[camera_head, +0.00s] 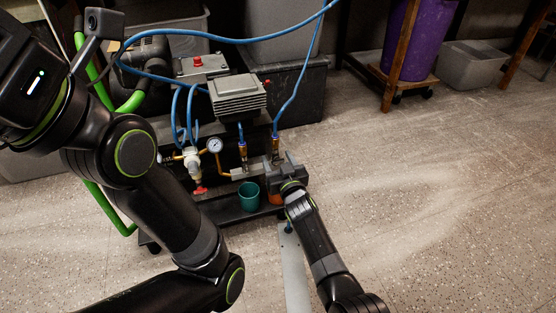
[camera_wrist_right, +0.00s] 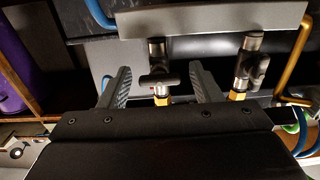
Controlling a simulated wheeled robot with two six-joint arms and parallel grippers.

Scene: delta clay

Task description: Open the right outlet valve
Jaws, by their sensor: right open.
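The right outlet valve (camera_wrist_right: 158,78) has a dark crosswise handle and a brass-coloured end. In the right wrist view it lies between the two fingers of my right gripper (camera_wrist_right: 162,88), with a visible gap on each side. In the head view my right gripper (camera_head: 282,172) is at the front of the grey manifold and hides most of this valve. A second outlet valve (camera_wrist_right: 248,68) stands beside it, just past the other finger. My right gripper is open and holds nothing. My left arm fills the left side of the head view, and its fingers do not show.
A teal cup (camera_head: 249,196) and a partly hidden orange cup (camera_head: 275,198) stand below on a dark tray. A pressure gauge (camera_head: 214,145), a red knob (camera_head: 199,189) and blue hoses (camera_head: 296,88) are close by. Open floor (camera_head: 430,190) lies to the right.

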